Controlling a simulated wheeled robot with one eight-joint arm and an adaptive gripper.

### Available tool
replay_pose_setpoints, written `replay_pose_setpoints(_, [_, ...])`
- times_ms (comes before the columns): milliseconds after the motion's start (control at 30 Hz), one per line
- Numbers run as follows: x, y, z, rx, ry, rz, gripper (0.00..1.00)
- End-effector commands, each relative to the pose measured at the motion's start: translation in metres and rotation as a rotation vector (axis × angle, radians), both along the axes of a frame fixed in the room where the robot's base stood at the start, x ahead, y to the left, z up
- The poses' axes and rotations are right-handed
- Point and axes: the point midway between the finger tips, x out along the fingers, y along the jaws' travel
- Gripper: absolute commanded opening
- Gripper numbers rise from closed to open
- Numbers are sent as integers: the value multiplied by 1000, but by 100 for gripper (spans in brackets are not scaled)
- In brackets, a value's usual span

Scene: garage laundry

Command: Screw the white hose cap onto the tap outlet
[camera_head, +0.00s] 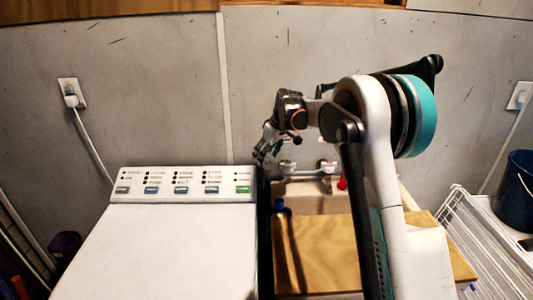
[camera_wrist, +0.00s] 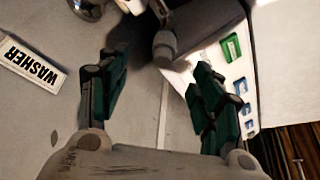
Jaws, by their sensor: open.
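My gripper (camera_wrist: 158,68) is open in the wrist view, its two green-and-black fingers spread apart with bare wall showing between them. A pale grey, rounded cylindrical piece (camera_wrist: 163,46) on a narrower stem sits just beyond the gap between the fingertips, apart from both. I cannot tell whether it is the white hose cap or the tap outlet. A chrome tap part (camera_wrist: 88,8) is cut off at the top left. In the head view my gripper (camera_head: 266,145) is by the wall at the washer's back right corner, left of the tap fittings (camera_head: 325,167) above the sink.
The white washer (camera_head: 155,255) stands at left, its panel close to my right finger in the wrist view. A WASHER label (camera_wrist: 30,64) is on the wall. A blue-capped bottle (camera_head: 281,230) and a wooden board (camera_head: 330,245) are at the sink. A bucket (camera_head: 515,190) is far right.

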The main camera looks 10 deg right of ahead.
Motion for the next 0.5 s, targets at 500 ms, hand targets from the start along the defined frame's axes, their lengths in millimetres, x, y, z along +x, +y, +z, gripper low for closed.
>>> replay_pose_setpoints(500, [0,0,-20,0,0,0,60])
